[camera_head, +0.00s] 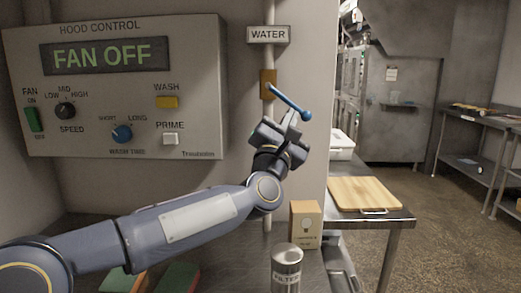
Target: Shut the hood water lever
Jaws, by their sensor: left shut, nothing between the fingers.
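The water lever (286,98) is a blue handle on a brass-coloured valve (267,80), set on a vertical pipe below the WATER sign (268,34). The handle slants out from the valve, down and to the right, across the line of the pipe. My left gripper (292,119) is shut and empty, with its fingertips just below the middle to outer part of the handle. I cannot tell whether they touch it. My right gripper is out of view.
The hood control panel (205,90) is on the wall to the left and reads FAN OFF. A filter canister (286,262) and a small box (305,225) stand below my left gripper. A wooden board (365,193) lies on a counter at right.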

